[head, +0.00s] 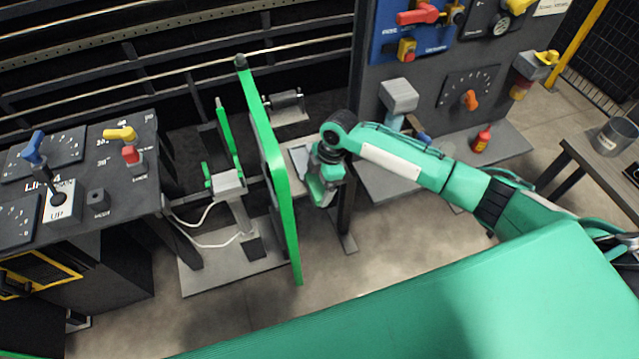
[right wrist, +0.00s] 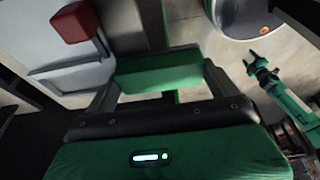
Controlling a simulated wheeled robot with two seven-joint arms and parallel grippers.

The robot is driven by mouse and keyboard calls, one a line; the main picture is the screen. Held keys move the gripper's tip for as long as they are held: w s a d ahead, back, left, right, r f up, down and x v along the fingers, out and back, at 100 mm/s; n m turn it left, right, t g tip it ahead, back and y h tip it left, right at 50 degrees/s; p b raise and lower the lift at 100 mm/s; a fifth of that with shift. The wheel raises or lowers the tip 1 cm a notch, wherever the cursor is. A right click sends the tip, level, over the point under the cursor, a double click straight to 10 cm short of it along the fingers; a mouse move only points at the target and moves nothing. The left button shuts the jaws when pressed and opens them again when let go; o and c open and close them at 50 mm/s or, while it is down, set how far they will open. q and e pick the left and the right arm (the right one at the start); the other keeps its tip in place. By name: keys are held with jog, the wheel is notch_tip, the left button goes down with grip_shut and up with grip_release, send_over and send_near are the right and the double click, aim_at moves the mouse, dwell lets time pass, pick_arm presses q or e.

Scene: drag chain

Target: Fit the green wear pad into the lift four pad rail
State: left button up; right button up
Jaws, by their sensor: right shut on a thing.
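My right gripper (head: 322,190) is in the middle of the head view, just right of a long upright green bar (head: 272,165). In the right wrist view its two fingers are shut on the green wear pad (right wrist: 160,72), a plain green block held across between them. A gripper I take for my left one (right wrist: 252,60) shows small at the right of the right wrist view, its tips apart and nothing seen between them. A panel lettered LIFT 4 (head: 50,172) stands at the left. I cannot tell which part is the pad rail; pad and rail contact is not clear.
A grey bracket (head: 228,183) with white cables stands left of the green bar. A dark control panel (head: 468,88) with coloured knobs stands behind my right arm. A table (head: 600,180) with a metal cup is at right.

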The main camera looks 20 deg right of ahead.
aim_at(303, 163)
jog(key=shift+w+r, duration=0.2)
jog(key=shift+r, duration=0.05)
dwell(0.3)
jog(key=shift+a+f, duration=0.1)
jog(key=shift+f, duration=0.05)
jog(key=shift+s+f+p, duration=0.1)
jog(key=shift+p, duration=0.4)
dwell(0.5)
dwell(0.5)
jog(key=shift+w+b, duration=1.25)
jog(key=shift+w, duration=1.6)
jog(key=shift+w+a+b, duration=0.1)
jog(key=shift+w+b, duration=1.5)
jog(key=shift+w, duration=0.75)
jog(key=o, duration=1)
jog(key=shift+w+r, duration=0.1)
jog(key=shift+r, duration=0.2)
